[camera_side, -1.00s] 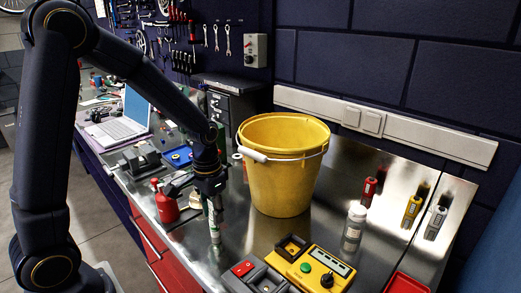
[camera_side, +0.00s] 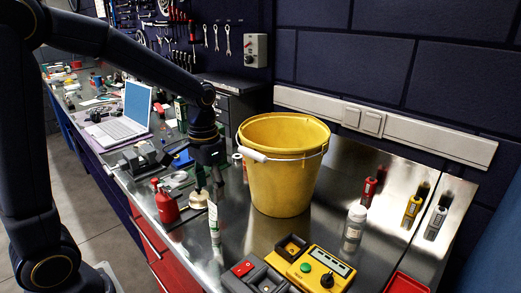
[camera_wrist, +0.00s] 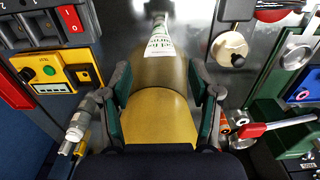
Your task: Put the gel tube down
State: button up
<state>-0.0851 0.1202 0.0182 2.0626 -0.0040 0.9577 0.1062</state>
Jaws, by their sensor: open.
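The gel tube (camera_side: 214,222) is pale with green print and stands upright on the metal bench, left of the yellow bucket (camera_side: 284,170). In the wrist view the tube's printed label (camera_wrist: 155,40) shows beyond my fingertips, with clear space between. My gripper (camera_side: 208,162) is above and apart from the tube in the side view. In the wrist view my gripper (camera_wrist: 160,92) has its fingers spread wide and nothing held between them. The yellow bucket's wall appears behind the gap between the fingers.
A red bottle (camera_side: 166,205) and a cream-topped object (camera_side: 199,199) stand close left of the tube. A yellow control box (camera_side: 313,269) is to the right, in front of the bucket. A white bottle (camera_side: 354,226) stands farther right. Some bare metal lies between tube and bucket.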

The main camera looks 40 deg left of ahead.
aim_at(211, 211)
jog(key=s+d+r+t, duration=0.3)
jog(key=s+r+t, duration=0.2)
jog(key=s+r, duration=0.3)
jog(key=s, duration=0.4)
jog(key=shift+s+d+r+t, duration=0.15)
jog(key=shift+s+r+t, duration=0.05)
jog(key=shift+r+t, duration=0.1)
